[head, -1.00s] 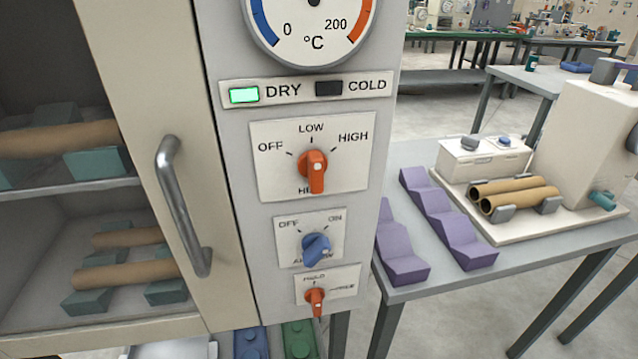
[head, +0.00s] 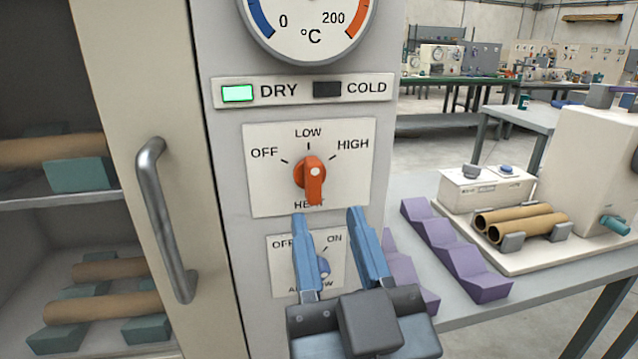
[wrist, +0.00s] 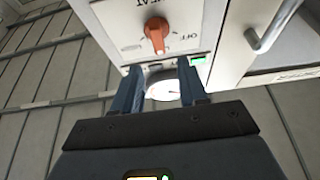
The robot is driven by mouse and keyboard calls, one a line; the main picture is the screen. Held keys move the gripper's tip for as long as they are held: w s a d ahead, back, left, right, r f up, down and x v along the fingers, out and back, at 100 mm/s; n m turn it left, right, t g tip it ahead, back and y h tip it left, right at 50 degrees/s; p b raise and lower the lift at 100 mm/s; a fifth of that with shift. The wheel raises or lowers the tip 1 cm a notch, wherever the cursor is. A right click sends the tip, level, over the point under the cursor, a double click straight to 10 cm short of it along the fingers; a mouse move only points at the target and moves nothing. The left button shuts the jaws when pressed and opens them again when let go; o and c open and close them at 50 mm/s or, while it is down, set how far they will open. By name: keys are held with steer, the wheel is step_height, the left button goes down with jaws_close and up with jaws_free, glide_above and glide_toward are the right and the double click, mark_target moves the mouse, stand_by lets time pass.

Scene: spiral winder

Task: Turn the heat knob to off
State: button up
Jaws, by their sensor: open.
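The orange heat knob (head: 312,180) sits on a white plate (head: 262,195) marked OFF, LOW and HIGH, with HEAT partly covered below. Its long grip stands nearly upright, in line with the LOW mark rather than OFF at the upper left. In the wrist view the knob (wrist: 157,35) appears upside down, beyond the fingertips. My gripper (head: 328,213) is open and empty, its two blue fingers pointing up just below the knob in the head view. It also shows in the wrist view (wrist: 160,72). No finger visibly touches the knob.
A blue airflow knob (head: 323,266) is partly hidden behind my fingers. A round gauge (head: 310,22) and a lit green DRY lamp (head: 238,93) are above. A metal door handle (head: 165,220) stands out at left. Purple cradles (head: 455,245) lie on the right table.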

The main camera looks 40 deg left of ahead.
mark_target(315, 174)
steer(key=p+x, duration=0.2)
steer(key=x, duration=0.5)
steer(key=shift+w+a+r, duration=0.1)
steer(key=shift+w+a, duration=0.15)
steer(key=c, duration=0.7)
